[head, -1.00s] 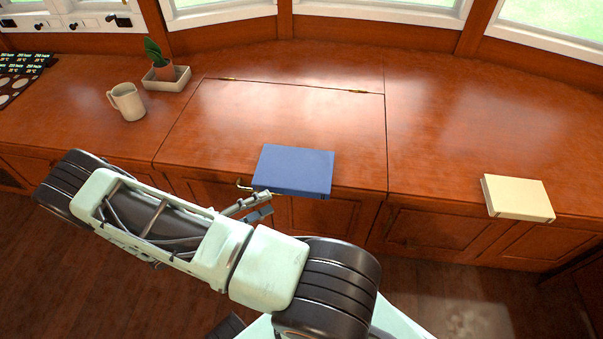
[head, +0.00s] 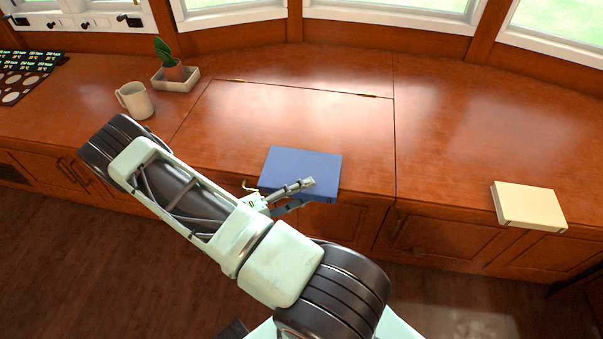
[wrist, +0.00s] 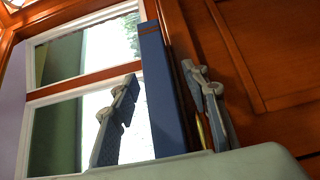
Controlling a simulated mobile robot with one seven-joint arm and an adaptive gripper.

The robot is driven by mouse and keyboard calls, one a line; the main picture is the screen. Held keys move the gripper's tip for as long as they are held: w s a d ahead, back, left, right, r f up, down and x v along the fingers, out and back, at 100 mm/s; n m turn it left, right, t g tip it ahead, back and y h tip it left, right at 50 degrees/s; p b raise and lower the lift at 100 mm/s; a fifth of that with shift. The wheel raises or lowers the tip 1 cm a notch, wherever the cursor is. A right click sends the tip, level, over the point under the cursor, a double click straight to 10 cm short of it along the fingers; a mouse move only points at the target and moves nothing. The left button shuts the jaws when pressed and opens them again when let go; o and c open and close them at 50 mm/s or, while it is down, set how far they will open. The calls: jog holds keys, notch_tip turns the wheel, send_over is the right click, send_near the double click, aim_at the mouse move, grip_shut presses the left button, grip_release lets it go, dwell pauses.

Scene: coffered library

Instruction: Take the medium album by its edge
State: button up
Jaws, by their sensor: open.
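A blue album (head: 297,161) lies flat at the counter's front edge, its near side jutting past that edge. It also shows in the wrist view as a tall blue band (wrist: 157,90) between my fingers. My gripper (head: 306,192) is open around the album's near edge. In the head view one finger lies across its top and the other is lower, at its front. In the wrist view (wrist: 160,76) gaps show on both sides of the album. A cream album (head: 529,204) lies farther right, also at the front edge. Which album is the medium one is not marked.
The wooden counter (head: 460,120) has a hinged lid panel (head: 300,110) under and behind the blue album. A mug (head: 135,100) and a potted plant in a tray (head: 176,78) stand at the back left. The counter between the albums is clear.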

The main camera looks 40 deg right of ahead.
grip_shut()
jog(key=shift+r, duration=0.15)
dwell(0.4)
